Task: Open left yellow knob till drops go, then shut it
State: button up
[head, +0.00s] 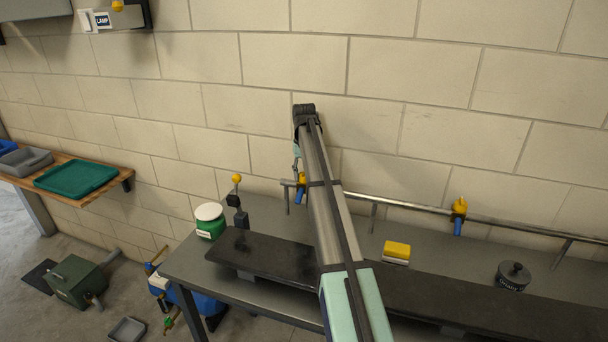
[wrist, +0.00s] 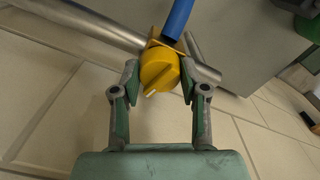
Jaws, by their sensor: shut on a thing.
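The left yellow knob (wrist: 158,72) fills the space between the fingertips of my gripper (wrist: 160,68) in the wrist view, one finger on each side. My gripper is shut on it. A pale mark on the knob points down and left in that view. The knob sits on a metal pipe (wrist: 100,24), with a blue spout (wrist: 178,17) beside it. In the head view my arm partly hides the left yellow knob (head: 302,178), and its blue spout (head: 298,196) shows just below. I can make out no drops in either view.
A second yellow knob (head: 459,204) with a blue spout stands farther right on the rail. Below are a dark bench (head: 470,305), a yellow-and-white block (head: 397,251), a black canister (head: 513,276), a green tub (head: 210,222) and a yellow-topped lever (head: 237,190). The wall is close behind the rail.

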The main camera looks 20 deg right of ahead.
jog(key=shift+f+n, duration=0.1)
jog(key=shift+n, duration=1.5)
jog(key=o, duration=1.1)
jog(key=shift+o, duration=0.2)
notch_tip(320, 180, up, 12)
